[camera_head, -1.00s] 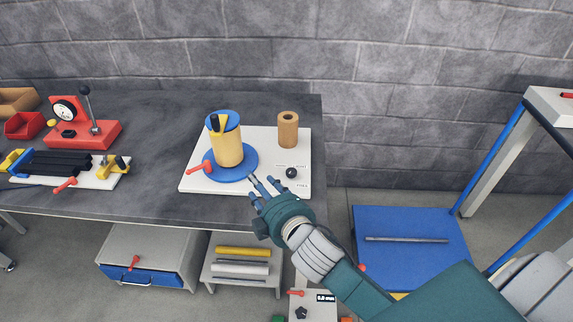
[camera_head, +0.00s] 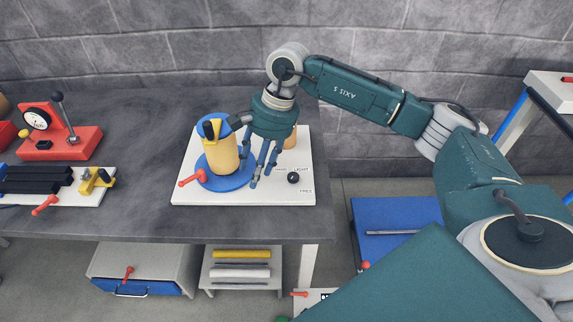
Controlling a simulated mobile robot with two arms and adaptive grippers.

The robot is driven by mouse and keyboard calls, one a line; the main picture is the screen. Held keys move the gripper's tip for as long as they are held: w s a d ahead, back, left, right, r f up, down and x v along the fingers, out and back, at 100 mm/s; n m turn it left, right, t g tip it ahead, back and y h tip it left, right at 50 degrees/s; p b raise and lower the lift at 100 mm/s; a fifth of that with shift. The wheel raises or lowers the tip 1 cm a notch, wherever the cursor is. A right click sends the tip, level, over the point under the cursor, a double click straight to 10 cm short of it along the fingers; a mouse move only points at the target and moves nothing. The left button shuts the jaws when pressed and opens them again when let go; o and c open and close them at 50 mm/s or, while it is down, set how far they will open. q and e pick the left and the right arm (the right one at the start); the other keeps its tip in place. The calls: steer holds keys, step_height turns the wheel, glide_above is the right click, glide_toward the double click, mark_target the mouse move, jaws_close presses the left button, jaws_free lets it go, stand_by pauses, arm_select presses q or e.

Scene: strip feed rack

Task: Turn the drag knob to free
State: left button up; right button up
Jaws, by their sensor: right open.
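The drag knob (camera_head: 293,177) is a small black round knob on the white base plate (camera_head: 235,197), at its right side. Small print by it reads LIGHT above and FREE below; its pointer is too small to read. My right gripper (camera_head: 262,180) points down over the plate, just left of the knob and apart from it. Its blue fingers are open, with nothing between them. My left gripper is not in view.
A yellow spool (camera_head: 222,153) on a blue disc stands close left of my fingers. A red lever (camera_head: 192,178) sits at the plate's left. A brown roll (camera_head: 292,140) is partly hidden behind my gripper. A red gauge press (camera_head: 62,140) stands far left.

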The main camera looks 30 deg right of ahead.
mark_target(293, 176)
steer(key=d+r+h, duration=0.2)
steer(key=d+h, duration=0.2)
steer(key=d, duration=0.7)
steer(key=shift+g, duration=0.3)
steer(key=f+p, duration=0.1)
steer(key=f, duration=0.4)
steer(key=f+p, duration=0.1)
steer(key=f, duration=0.4)
steer(key=shift+w+f, duration=0.2)
steer(key=shift+f, duration=0.1)
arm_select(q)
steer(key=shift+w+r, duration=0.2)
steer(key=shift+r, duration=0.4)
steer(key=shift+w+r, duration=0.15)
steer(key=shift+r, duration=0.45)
arm_select(e)
steer(key=shift+c, duration=0.2)
jaws_close()
